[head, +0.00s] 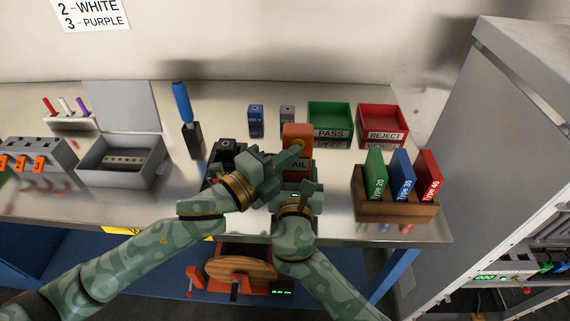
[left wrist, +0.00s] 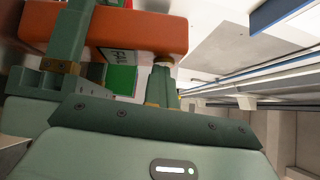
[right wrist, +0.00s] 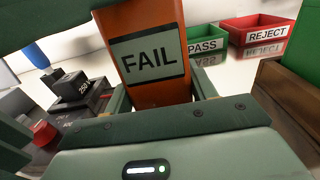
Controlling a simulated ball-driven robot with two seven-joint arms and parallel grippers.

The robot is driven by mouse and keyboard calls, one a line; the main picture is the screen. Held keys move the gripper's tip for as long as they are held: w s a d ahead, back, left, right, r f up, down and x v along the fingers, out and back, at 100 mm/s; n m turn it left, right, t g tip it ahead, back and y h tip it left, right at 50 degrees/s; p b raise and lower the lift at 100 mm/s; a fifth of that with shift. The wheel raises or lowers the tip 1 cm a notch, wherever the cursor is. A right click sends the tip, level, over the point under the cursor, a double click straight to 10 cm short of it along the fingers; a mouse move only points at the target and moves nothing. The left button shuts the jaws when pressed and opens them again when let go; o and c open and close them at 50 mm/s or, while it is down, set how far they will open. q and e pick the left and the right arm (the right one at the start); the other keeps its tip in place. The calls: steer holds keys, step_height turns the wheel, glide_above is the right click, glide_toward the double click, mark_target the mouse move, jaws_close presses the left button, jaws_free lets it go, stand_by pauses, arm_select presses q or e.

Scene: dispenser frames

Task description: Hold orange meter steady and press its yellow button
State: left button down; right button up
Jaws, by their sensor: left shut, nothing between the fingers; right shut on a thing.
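The orange meter (head: 297,131) stands upright at the middle of the bench, and its screen reads FAIL in the right wrist view (right wrist: 150,58). My right gripper (head: 297,188) is shut on its lower body, with a finger on each side (right wrist: 163,100). My left gripper (head: 296,148) is shut and empty, its fingertips at the meter's upper front. The yellow button (head: 300,143) shows only in part beside those tips. In the left wrist view the closed fingers (left wrist: 163,72) reach the meter's edge (left wrist: 150,32); whether they touch or press the button I cannot tell.
Behind are a green PASS tray (head: 330,112) and a red REJECT tray (head: 382,112). A wooden rack (head: 395,208) with green, blue and red cards stands to the right. A black device (head: 228,150) and a blue-handled tool (head: 183,105) are to the left.

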steer(key=shift+a+f, duration=0.1)
arm_select(q)
steer(key=s+d+v, duration=0.2)
steer(key=v, duration=1)
steer(key=shift+s+a, duration=0.25)
steer(key=shift+s, duration=0.05)
steer(key=shift+f, duration=0.15)
arm_select(e)
steer(key=shift+f, duration=0.1)
steer(key=o, duration=1.4)
steer(key=shift+c, duration=0.2)
steer(key=shift+s, duration=0.1)
steer(key=s, duration=1.2)
